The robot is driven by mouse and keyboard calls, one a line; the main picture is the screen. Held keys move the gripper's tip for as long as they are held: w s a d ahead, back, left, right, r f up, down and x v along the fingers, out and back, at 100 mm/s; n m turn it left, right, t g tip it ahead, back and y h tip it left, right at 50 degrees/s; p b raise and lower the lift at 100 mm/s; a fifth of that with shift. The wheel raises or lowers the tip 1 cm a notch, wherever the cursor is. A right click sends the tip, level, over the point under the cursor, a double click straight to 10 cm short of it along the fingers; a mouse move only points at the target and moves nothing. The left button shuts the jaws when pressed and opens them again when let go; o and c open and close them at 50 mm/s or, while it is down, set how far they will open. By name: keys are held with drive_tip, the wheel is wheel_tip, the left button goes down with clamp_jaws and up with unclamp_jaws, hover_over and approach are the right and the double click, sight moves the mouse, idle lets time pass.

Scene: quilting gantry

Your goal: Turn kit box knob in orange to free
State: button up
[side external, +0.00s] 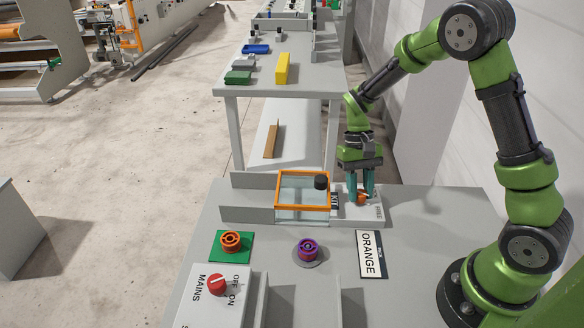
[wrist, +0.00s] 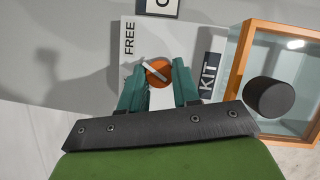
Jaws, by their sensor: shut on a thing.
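The orange knob (side external: 361,199) sits on a pale grey plate (side external: 339,216) beside the kit box. My gripper (side external: 361,193) points down over it, with its two teal fingers shut on the knob's sides. In the wrist view the knob (wrist: 158,73) shows between the fingertips, with a pale pointer bar slanting from upper left to lower right. The word FREE (wrist: 129,38) is on the plate at upper left, and a dark KIT label (wrist: 209,77) is at right. The kit box (side external: 303,177) has an orange frame, clear sides and a black round handle (side external: 321,182). The fingers partly hide the knob.
An ORANGE sign (side external: 371,254) lies on the table in front of the plate. An orange spool (side external: 230,241) on a green square, a purple spool (side external: 307,250) and a MAINS switch box (side external: 216,300) stand nearer. Grey rails run left of the kit box.

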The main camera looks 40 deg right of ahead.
drive_tip(key=o, duration=1.1)
drive_tip(key=shift+c, duration=0.2)
drive_tip(key=shift+r, duration=0.1)
drive_tip(key=v, duration=1.6)
drive_tip(key=shift+r, duration=0.4)
drive_tip(key=shift+w, duration=0.15)
drive_tip(key=s+a+r+n+t, duration=0.1)
drive_tip(key=s+a+r+t, duration=0.1)
drive_tip(key=s+a+t, duration=0.2)
drive_tip(key=s+a+r+t, duration=0.3)
drive_tip(key=s+a+t, duration=0.2)
drive_tip(key=s, duration=0.6)
drive_tip(key=shift+s+r+n+t, duration=0.2)
drive_tip(key=shift+s+n+t, duration=0.15)
drive_tip(key=shift+t, duration=0.75)
